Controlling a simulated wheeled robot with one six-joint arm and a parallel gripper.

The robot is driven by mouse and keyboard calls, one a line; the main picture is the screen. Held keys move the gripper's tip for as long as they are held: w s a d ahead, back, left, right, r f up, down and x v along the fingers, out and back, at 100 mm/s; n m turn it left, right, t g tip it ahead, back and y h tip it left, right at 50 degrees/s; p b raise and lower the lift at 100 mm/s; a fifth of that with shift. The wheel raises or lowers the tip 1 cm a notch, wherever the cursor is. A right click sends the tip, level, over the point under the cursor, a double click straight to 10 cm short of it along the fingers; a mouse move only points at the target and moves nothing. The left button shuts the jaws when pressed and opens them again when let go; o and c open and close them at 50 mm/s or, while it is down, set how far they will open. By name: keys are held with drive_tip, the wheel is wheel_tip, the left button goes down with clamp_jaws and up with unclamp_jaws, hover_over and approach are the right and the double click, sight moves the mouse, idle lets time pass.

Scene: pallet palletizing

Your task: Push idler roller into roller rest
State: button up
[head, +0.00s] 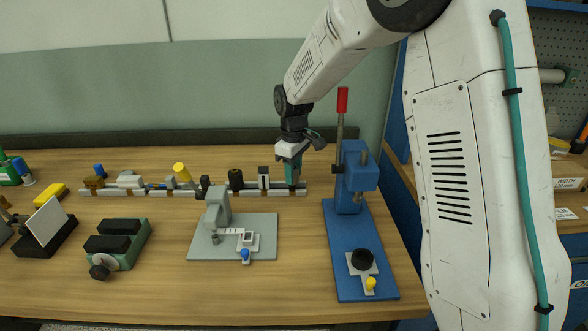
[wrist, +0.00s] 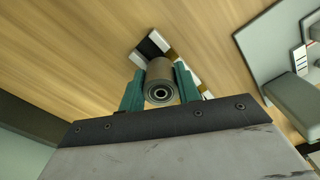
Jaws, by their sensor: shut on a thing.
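My gripper (wrist: 160,88) has two green fingers, shut on the idler roller (wrist: 158,72), a brown-grey cylinder whose dark bearing end faces the wrist camera. In the head view my gripper (head: 291,174) points down over the right end of a low light rail (head: 228,191) on the bench. The roller is hidden there by the fingers. In the wrist view, white and dark blocks with yellow-brown strips (wrist: 172,52) show just beyond the roller; they look like the roller rest, partly covered by the roller. I cannot tell whether the roller touches them.
A blue press (head: 350,210) with a red-tipped lever stands close right of my gripper. A grey fixture on a plate (head: 265,222) is in front. Several small parts line the rail leftward, including a black knob (head: 236,180). A green vise-like block (head: 118,243) stands front left.

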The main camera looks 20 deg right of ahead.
drive_tip(key=shift+f, duration=0.75)
idle(0.4)
drive_tip(key=o, duration=1)
drive_tip(key=shift+o, duration=0.2)
drive_tip(key=shift+r, duration=0.15)
